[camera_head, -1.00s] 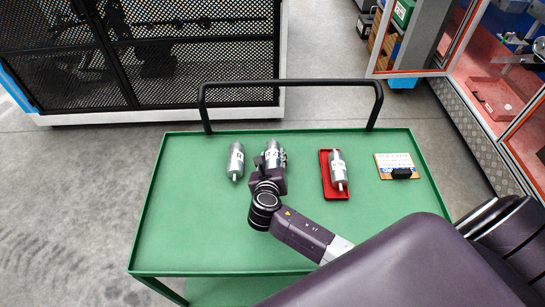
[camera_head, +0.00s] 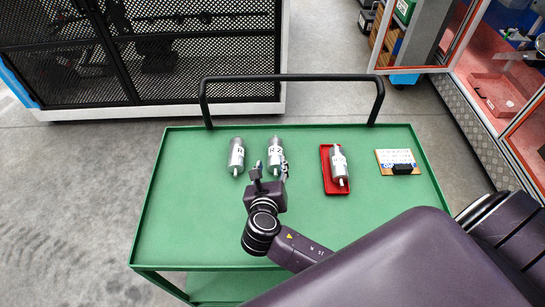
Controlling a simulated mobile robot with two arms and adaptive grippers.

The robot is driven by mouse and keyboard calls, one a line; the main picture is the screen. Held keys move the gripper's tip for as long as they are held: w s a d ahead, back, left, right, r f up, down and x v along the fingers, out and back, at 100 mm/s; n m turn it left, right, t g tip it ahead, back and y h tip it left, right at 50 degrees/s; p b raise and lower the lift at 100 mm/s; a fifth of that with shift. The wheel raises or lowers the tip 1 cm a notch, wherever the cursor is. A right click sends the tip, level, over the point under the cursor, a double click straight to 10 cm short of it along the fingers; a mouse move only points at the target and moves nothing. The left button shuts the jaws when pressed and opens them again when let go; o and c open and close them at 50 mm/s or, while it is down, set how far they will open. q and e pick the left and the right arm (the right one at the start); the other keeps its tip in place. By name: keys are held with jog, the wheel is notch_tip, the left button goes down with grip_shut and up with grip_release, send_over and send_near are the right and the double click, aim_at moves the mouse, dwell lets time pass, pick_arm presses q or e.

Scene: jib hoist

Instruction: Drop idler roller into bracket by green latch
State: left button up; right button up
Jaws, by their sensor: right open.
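Three silver rollers with white labels are on a green cart top (camera_head: 200,220). The left roller (camera_head: 236,157) and the middle roller (camera_head: 275,152) lie on the bare green surface. The right roller (camera_head: 339,166) lies in a red tray (camera_head: 326,178). My right gripper (camera_head: 269,171) is open and empty, its fingers just on the near side of the middle roller and partly over its near end. I cannot tell whether they touch it. My left gripper is out of view. No bracket or green latch can be made out.
A small board with a white label (camera_head: 394,158) lies on the cart's right side. A black handle rail (camera_head: 290,78) spans the far edge. A black mesh cabinet (camera_head: 200,60) stands behind. The cart's left part is clear.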

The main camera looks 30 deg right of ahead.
jog(key=shift+v, duration=1.65)
